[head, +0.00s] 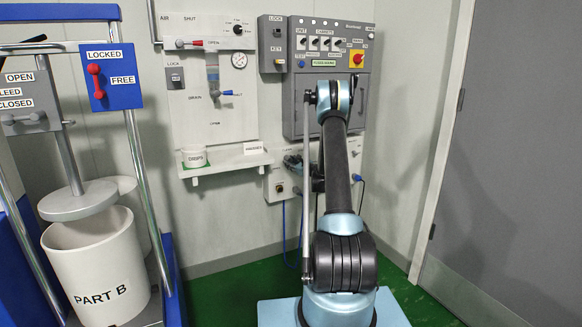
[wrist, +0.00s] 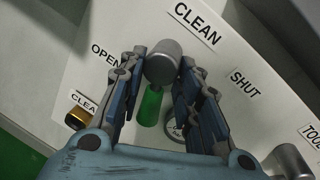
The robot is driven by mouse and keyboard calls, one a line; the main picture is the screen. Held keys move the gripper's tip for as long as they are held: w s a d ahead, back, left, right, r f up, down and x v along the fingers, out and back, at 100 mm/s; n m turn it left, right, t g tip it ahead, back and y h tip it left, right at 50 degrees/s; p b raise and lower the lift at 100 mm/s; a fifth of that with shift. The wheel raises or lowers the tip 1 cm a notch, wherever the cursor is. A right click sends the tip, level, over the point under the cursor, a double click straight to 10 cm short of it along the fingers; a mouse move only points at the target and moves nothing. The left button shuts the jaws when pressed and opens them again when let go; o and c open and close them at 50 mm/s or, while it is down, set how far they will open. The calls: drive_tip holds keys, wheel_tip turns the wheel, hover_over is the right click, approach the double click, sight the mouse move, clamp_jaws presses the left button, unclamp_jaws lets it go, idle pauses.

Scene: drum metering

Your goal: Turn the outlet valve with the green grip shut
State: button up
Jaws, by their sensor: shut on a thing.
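In the wrist view my gripper (wrist: 164,66) is shut on the handle of the outlet valve with the green grip. A grey cylindrical end (wrist: 162,60) of it sits between the fingertips, and the green grip (wrist: 150,106) shows below, between the fingers. The labels OPEN (wrist: 105,55), CLEAN (wrist: 198,22) and SHUT (wrist: 245,83) lie around it on a white plate. The grey end lies between OPEN and CLEAN. The fingers hide part of the valve. In the head view my arm covers most of this lower box (head: 279,184), and the valve cannot be made out.
A brass-coloured knob (wrist: 77,118) and a grey cylinder (wrist: 291,161) stand on either side. A control cabinet (head: 300,92) is above the lower box. A white shelf (head: 226,163) with a small pot is left. A PART B drum (head: 95,262) stands far left.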

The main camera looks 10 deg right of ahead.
drive_tip(key=shift+o, duration=0.3)
drive_tip(key=n, duration=0.3)
drive_tip(key=shift+s+a+n+g+h, duration=0.1)
drive_tip(key=shift+a+n+g+h, duration=0.1)
drive_tip(key=shift+n+g+h, duration=0.1)
drive_tip(key=n, duration=0.3)
drive_tip(key=shift+r+h, duration=0.25)
drive_tip(key=shift+h, duration=0.15)
drive_tip(key=shift+o, duration=0.2)
drive_tip(key=n, duration=0.1)
drive_tip(key=n+h, duration=0.1)
drive_tip(key=n, duration=0.3)
drive_tip(key=shift+d+r, duration=0.25)
drive_tip(key=shift+r, duration=0.1)
drive_tip(key=shift+h, duration=0.4)
drive_tip(key=o, duration=0.8)
drive_tip(key=shift+w+f, duration=0.1)
drive_tip(key=shift+w, duration=0.1)
drive_tip(key=shift+d, duration=0.1)
drive_tip(key=v, duration=1.2)
drive_tip(key=shift+f, duration=0.15)
